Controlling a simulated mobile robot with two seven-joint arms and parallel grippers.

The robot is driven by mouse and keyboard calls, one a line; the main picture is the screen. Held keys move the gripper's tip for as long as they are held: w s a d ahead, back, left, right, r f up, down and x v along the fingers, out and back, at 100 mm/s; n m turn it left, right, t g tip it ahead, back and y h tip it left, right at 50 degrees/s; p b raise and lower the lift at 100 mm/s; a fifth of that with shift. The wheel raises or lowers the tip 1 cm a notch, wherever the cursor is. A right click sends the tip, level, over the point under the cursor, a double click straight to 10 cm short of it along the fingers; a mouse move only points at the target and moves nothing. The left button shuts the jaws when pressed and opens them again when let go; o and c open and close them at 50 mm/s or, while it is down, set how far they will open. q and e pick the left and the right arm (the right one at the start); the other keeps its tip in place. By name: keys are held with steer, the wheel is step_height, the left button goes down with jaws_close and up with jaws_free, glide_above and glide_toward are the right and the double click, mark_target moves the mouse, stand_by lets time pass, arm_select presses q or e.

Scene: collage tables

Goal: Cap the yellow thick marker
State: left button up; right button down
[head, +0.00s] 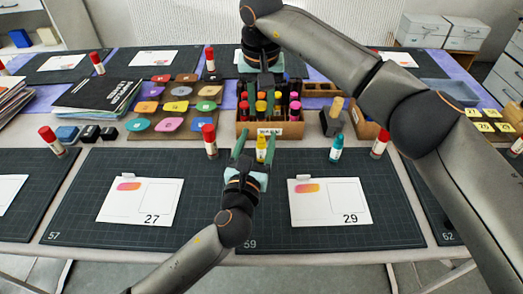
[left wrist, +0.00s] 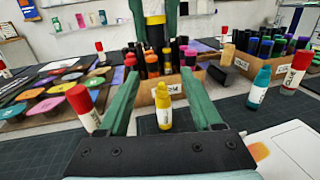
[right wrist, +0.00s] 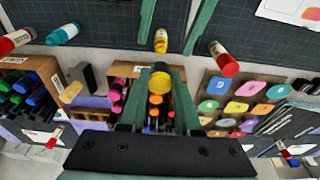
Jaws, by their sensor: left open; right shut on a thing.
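My right gripper (right wrist: 160,75) is shut on a dark marker with a yellow end (right wrist: 160,84), above the wooden marker box (head: 272,130). The held marker also shows in the left wrist view (left wrist: 154,20). Its lower end is hard to make out, so I cannot tell whether it clears the box. My left gripper (head: 257,134) is open and low over the dark mat in front of the box. A small yellow bottle with a white label (left wrist: 163,108) stands upright between and beyond its fingers. Several other markers stand in the box, some yellow-topped.
A teal bottle (head: 336,148) stands to the right and a red-capped glue stick (head: 210,140) to the left. Coloured pads (head: 175,106) lie left of the box.

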mark_target(260, 153)
arm_select(q)
step_height(260, 153, down, 8)
steer(key=shift+w+f, duration=0.1)
steer(key=w, duration=0.2)
steer(key=w+d, duration=0.1)
steer(key=w, duration=0.2)
steer(key=shift+w+d+r, duration=0.1)
steer(key=shift+w+r, duration=0.1)
steer(key=shift+w, duration=0.1)
steer(key=shift+w+d, duration=0.15)
steer(key=shift+w, duration=0.65)
jaws_close()
stand_by(0.6)
